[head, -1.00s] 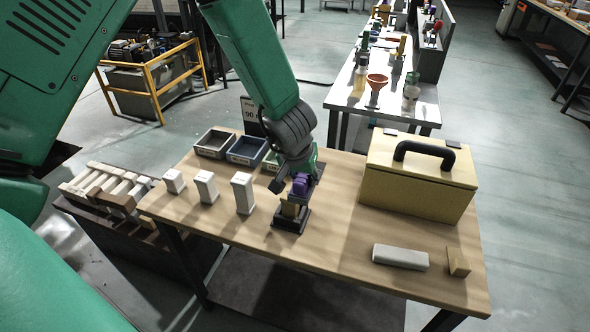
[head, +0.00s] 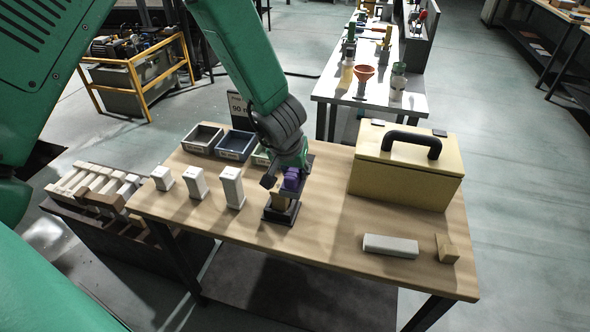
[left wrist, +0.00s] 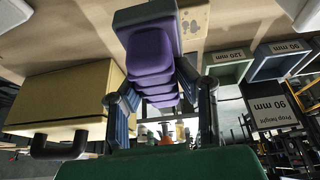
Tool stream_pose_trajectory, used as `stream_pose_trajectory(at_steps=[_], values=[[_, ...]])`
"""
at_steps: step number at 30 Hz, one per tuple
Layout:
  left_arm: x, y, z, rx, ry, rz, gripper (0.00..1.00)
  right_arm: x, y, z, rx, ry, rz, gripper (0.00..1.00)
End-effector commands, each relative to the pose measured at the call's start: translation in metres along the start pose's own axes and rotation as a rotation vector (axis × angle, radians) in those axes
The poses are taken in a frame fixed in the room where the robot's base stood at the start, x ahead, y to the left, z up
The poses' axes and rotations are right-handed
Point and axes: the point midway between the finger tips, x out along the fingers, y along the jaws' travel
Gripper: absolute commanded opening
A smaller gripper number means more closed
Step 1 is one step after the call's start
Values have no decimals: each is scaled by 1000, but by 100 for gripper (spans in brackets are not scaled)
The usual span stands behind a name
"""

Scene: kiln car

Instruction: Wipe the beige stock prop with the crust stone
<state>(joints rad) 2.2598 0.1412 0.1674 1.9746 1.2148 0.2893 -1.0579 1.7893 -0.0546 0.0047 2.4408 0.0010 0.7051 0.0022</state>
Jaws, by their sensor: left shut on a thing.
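My left gripper (head: 290,181) is shut on a purple ribbed block, which I take for the crust stone (left wrist: 152,60). It holds the block low over the table, right above a dark stand (head: 281,214). A beige piece, seemingly the beige stock prop (head: 280,203), shows in that stand just below the purple block. I cannot tell whether block and prop touch. In the left wrist view the purple block sits between the two fingers, with a grey part of the stand around its far end; the prop is hidden there. My right gripper is not in view.
Three white props (head: 231,188) stand left of the stand. Small bins (head: 202,138) are behind them. A yellow box with a black handle (head: 405,175), a pale bar (head: 390,246) and a tan wedge (head: 446,249) are at the right. The front middle of the table (head: 325,238) is clear.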

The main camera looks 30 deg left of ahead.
Motion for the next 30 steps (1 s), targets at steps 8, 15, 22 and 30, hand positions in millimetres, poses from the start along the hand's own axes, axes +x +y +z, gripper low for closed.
stream_pose_trajectory(at_steps=[8,15,22,30], values=[[3,0,1,0,1,0,0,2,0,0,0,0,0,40],[5,0,2,1,1,0,0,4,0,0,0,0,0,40],[7,0,2,1,1,0,0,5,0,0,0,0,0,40],[10,0,4,0,1,0,0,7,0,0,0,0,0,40]])
